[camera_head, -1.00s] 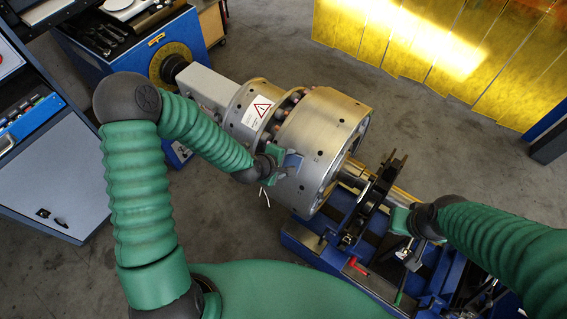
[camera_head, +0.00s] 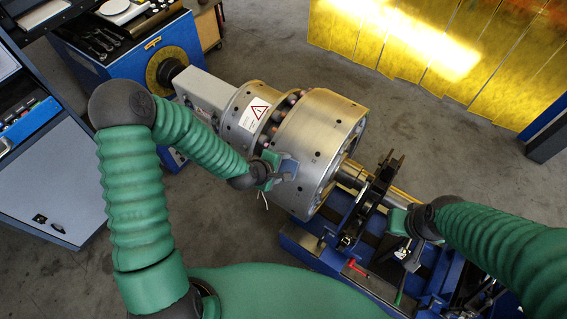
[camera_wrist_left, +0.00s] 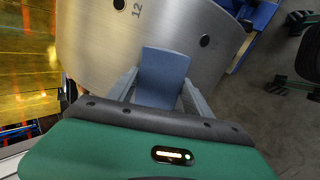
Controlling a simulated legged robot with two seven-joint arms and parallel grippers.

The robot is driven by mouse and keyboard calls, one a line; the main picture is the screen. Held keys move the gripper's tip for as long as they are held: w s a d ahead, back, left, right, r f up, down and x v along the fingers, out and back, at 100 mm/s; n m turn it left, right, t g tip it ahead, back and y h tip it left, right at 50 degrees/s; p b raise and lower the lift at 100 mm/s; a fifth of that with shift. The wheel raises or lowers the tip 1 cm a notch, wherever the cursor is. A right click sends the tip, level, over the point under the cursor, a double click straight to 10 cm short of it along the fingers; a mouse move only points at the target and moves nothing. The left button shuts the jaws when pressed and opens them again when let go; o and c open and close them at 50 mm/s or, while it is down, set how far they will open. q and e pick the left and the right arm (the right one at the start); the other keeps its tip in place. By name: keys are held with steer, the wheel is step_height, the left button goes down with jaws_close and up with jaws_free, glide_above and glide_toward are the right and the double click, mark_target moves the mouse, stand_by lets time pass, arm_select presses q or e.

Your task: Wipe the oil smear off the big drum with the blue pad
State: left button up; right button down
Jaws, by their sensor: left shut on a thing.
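The big drum (camera_head: 318,140) is a brushed metal cylinder in the middle of the head view, on the rotor's shaft. In the left wrist view the drum (camera_wrist_left: 95,45) fills the upper middle, with dark holes and the number 12 on it. My left gripper (camera_head: 285,168) is at the drum's near side. It is shut on the blue pad (camera_wrist_left: 162,75), which lies over the drum's surface in the left wrist view; contact is hard to tell. I see no oil smear on the visible metal; the pad may hide some surface. My right gripper (camera_head: 402,222) is beside the blue stand, its fingers unclear.
The blue machine stand (camera_head: 305,240) carries the shaft, with a dark bracket (camera_head: 375,195) right of the drum. A blue cabinet with tools (camera_head: 125,50) stands back left. A grey panel cabinet (camera_head: 45,185) is at left. Yellow curtains (camera_head: 440,50) hang at the back.

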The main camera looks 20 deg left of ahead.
arm_select(q)
steer(key=shift+s, duration=0.1)
steer(key=p+v, duration=0.4)
steer(key=shift+a+r, duration=0.1)
steer(key=shift+r, duration=0.4)
steer(key=shift+s+a+r, duration=0.1)
steer(key=shift+s+r, duration=0.1)
steer(key=shift+s, duration=0.15)
steer(key=p+v, duration=0.2)
steer(key=v, duration=0.1)
steer(key=shift+r+p, duration=0.1)
steer(key=shift+p, duration=0.2)
